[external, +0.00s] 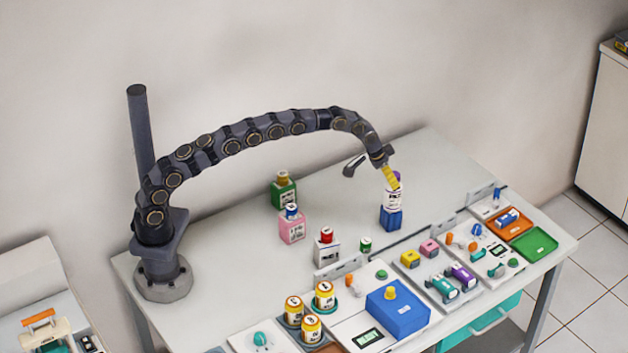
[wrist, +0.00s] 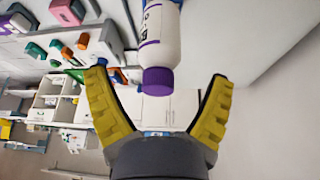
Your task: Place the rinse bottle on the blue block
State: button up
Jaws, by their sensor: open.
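The rinse bottle (external: 393,200), white with a purple cap, stands upright on the blue block (external: 390,219) on the table. In the wrist view the bottle (wrist: 160,35) comes in from the top, with its purple cap (wrist: 158,80) between my fingers. My gripper (external: 392,178) is just above the bottle, its yellow fingers around the cap. In the wrist view my gripper (wrist: 157,82) is open, with a clear gap on each side of the cap. The blue block is not seen in the wrist view.
Green (external: 284,190) and pink (external: 292,226) bottles stand left of the block. A white, red-capped bottle (external: 327,247) stands nearer the front. Several trays and small items fill the front and right, including a large blue box (external: 398,308). The table's back is mostly clear.

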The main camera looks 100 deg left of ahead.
jog(key=v, duration=0.6)
jog(key=shift+s+r, duration=0.2)
jog(key=shift+r, duration=0.1)
jog(key=shift+d, duration=0.2)
jog(key=s+d+r+m+g+h, duration=0.1)
jog(key=s+d+r+m, duration=0.1)
jog(key=s+d+r, duration=0.55)
jog(key=s+d+r+m+g+h, duration=0.1)
jog(key=s+d+r+g, duration=0.1)
jog(key=s+d, duration=1)
jog(key=s+d+f+m+g, duration=0.1)
jog(key=s+d+m, duration=0.1)
jog(key=s+d, duration=0.4)
jog(key=s+d+f+m+g, duration=0.1)
jog(key=s+d, duration=0.6)
jog(key=s, duration=0.9)
jog(key=shift+d+m, duration=0.3)
jog(key=shift+m, duration=0.1)
